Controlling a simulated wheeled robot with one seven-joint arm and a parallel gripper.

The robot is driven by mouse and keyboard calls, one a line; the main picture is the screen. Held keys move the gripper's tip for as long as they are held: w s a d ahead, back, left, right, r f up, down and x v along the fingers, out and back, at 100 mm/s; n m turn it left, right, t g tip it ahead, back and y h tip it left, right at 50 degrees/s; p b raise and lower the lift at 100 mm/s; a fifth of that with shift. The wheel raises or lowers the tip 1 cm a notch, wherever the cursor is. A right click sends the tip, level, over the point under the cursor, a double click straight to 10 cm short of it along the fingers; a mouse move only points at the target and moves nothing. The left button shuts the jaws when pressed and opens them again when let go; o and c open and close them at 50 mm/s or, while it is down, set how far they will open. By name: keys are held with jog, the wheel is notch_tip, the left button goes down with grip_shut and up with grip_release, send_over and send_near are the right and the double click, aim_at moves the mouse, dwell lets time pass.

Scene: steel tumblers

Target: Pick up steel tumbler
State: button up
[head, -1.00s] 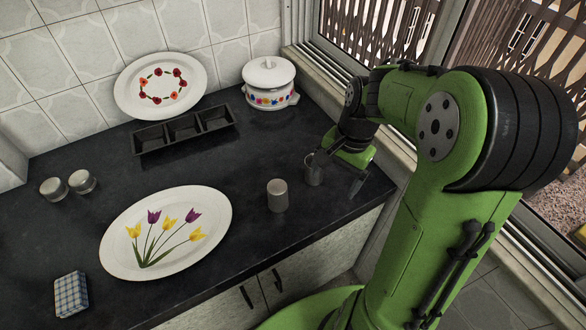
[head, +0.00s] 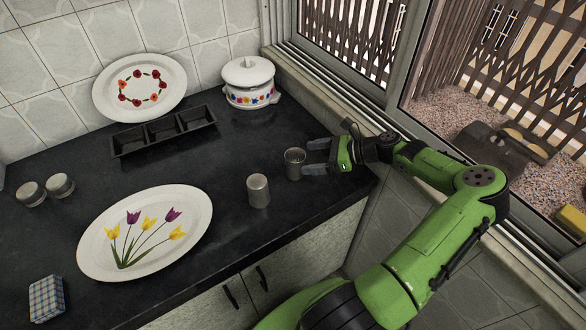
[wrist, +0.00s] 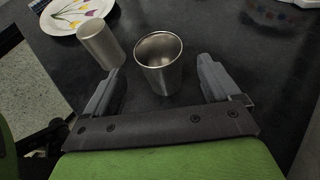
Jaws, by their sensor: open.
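That tumbler lies centred ahead of the gap, at or just beyond the fingertips. Contact is not visible.
A white tulip platter (head: 90,250) lies to the left. A black three-part tray (head: 128,143), a lidded white pot (head: 249,95) and a leaning flower plate (head: 110,85) stand at the back. The counter's front edge and the window wall are close to my arm.

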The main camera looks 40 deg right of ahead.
aim_at(295, 160)
jog(key=x, duration=0.2)
jog(key=b+x, duration=0.1)
jog(key=x, duration=0.3)
jog(key=shift+f+b, duration=0.3)
jog(key=shift+b, duration=0.1)
jog(key=shift+s+r, duration=0.1)
jog(key=c, duration=1.2)
notch_tip(295, 160, up, 10)
jog(key=p, duration=0.3)
